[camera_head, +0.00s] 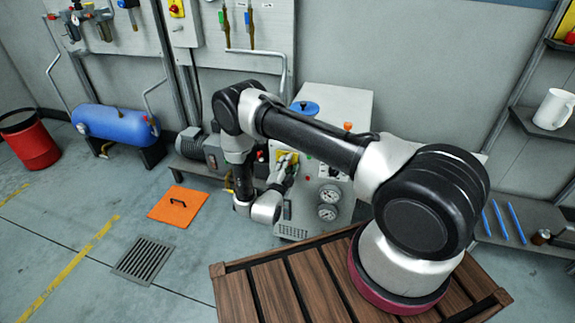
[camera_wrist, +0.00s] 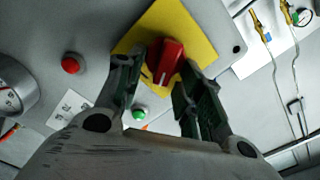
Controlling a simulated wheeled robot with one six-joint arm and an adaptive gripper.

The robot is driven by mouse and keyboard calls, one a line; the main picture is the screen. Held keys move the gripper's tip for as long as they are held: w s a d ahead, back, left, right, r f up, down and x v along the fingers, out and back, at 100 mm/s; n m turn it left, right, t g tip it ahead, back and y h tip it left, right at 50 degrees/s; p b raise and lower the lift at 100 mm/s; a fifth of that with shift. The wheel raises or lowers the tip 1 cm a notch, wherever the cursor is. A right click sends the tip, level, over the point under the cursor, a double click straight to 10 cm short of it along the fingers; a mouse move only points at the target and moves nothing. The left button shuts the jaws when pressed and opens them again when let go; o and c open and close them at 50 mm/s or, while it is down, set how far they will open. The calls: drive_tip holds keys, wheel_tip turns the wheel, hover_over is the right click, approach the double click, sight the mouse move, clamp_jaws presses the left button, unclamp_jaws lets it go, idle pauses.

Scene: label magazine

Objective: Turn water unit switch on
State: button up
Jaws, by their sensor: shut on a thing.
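In the head view my gripper (camera_head: 283,170) reaches to the unit's front panel, where a bit of the yellow plate shows and the knob is hidden. A red button (camera_wrist: 70,65) and a green button (camera_wrist: 139,114) sit near the plate.
Two gauges (camera_head: 328,204) are on the unit's front. A grey motor (camera_head: 203,150) and a blue tank (camera_head: 115,124) stand to the left. My arm passes over a wooden slatted platform (camera_head: 270,297).

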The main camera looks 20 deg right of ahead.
drive_tip(key=m, duration=0.3)
drive_tip(key=f+m, duration=0.1)
drive_tip(key=m, duration=0.1)
drive_tip(key=shift+s+d+m, duration=0.1)
drive_tip(key=shift+m, duration=0.3)
drive_tip(key=shift+f, duration=0.1)
idle(0.3)
drive_tip(key=o, duration=1)
drive_tip(key=v, duration=1.2)
